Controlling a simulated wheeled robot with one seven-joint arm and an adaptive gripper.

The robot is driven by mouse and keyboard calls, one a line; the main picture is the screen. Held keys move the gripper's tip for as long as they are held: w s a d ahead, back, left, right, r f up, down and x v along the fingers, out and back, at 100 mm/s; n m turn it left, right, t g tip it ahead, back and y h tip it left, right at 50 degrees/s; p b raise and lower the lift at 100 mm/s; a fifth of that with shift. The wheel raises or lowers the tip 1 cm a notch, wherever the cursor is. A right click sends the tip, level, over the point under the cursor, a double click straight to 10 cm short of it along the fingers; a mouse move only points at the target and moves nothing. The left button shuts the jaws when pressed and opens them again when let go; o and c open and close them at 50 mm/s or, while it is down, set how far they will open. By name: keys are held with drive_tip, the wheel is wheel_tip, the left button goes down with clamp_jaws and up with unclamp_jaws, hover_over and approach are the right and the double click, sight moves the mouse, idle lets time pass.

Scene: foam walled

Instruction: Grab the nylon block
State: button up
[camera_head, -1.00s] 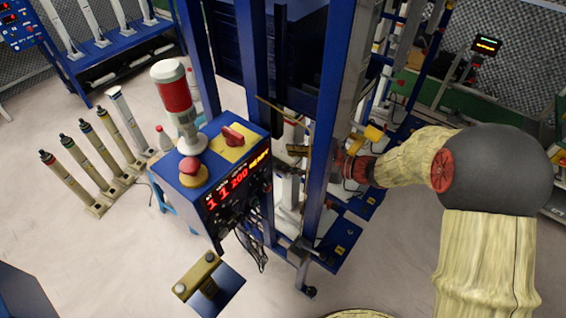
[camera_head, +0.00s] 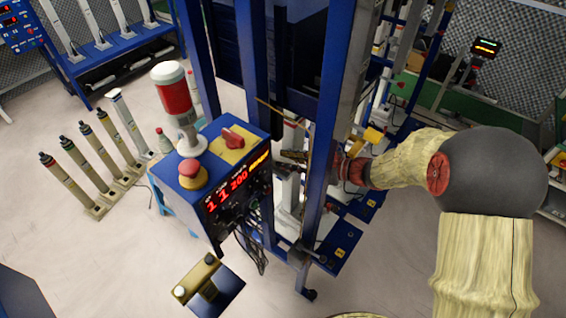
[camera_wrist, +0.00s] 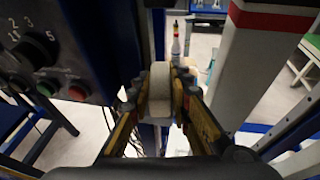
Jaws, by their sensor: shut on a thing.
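The nylon block (camera_wrist: 160,82), off-white with a flat near face, is between the two fingers of my gripper (camera_wrist: 161,98) in the wrist view. The dark, yellow-edged fingers press on its left and right sides. In the head view my gripper (camera_head: 291,162) reaches left between the blue posts of a frame. A post hides part of my wrist there, and I cannot make out the block in that view.
A blue control box (camera_head: 226,168) with red digits and knobs stands close left of my gripper. Blue frame posts (camera_head: 328,125) stand tight around my wrist. A white column (camera_wrist: 258,70) rises close on the right in the wrist view. Open floor lies at lower left.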

clamp_jaws()
drive_tip(key=shift+r, duration=0.1)
